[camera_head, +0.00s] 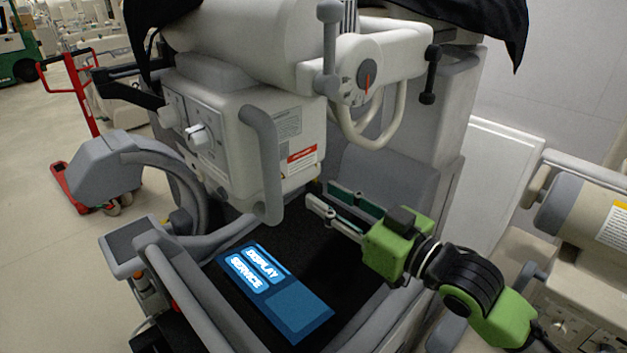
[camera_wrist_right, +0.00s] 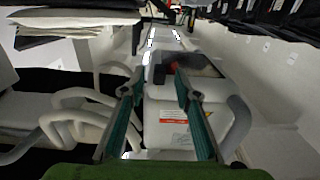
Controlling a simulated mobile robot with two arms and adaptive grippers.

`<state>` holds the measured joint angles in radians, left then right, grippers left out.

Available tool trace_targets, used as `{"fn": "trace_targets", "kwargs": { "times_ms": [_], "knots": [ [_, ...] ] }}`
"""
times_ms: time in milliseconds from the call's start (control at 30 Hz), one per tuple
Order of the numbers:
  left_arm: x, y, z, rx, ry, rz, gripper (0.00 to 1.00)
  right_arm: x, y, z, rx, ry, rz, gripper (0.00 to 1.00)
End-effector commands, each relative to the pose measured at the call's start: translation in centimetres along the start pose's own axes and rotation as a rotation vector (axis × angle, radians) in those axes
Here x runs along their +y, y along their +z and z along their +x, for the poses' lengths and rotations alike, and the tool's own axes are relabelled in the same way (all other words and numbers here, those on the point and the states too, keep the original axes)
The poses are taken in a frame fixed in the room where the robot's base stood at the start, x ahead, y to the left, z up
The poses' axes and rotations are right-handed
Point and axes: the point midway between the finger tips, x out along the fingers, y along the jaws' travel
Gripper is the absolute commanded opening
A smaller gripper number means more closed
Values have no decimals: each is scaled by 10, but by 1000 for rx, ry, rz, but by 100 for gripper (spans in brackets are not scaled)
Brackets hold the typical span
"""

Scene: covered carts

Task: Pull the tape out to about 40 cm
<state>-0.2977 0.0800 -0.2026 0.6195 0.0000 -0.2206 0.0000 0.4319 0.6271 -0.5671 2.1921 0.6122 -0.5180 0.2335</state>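A white collimator box (camera_head: 235,135) with knobs, a grey handle and a red-striped label hangs under the tube head of a mobile X-ray cart. No tape is clearly seen; a small yellowish spot (camera_head: 313,187) shows at the box's lower right edge, too small to identify. My right gripper (camera_head: 320,193), green with long fingers, is just right of the box's lower edge, above the dark cart deck. Its fingers are apart with nothing visibly between them. The right wrist view shows the spread fingers (camera_wrist_right: 155,84) over the white labelled housing (camera_wrist_right: 180,115). My left gripper is not in view.
A lit screen with DISPLAY and SERVICE buttons (camera_head: 270,285) is below the box. Grey rails (camera_head: 185,290) border the deck, and a curved arm (camera_head: 150,150) stands left. Another beige cart (camera_head: 580,225) is close at right. A red pallet jack (camera_head: 85,185) stands on open floor behind left.

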Motion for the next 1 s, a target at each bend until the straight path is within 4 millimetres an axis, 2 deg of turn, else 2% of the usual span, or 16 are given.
{"fn": "trace_targets", "kwargs": {
  "times_ms": [100,233,400,633,667,700,767,1000],
  "knots": [
    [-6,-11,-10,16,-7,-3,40,0,-3,21,0,0,1,29],
    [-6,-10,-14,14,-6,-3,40,0,-2,35,0,0,1,29],
    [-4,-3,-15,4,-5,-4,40,0,0,42,0,0,-1,29],
    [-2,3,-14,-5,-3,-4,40,0,0,43,0,1,-1,29],
    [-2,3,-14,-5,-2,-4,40,0,0,43,-1,1,-1,24],
    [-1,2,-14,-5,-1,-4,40,0,0,43,-1,1,-1,14],
    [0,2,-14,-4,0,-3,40,0,0,43,-1,1,-1,0],
    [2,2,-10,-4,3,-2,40,0,7,42,-2,1,0,0]
  ]
}}
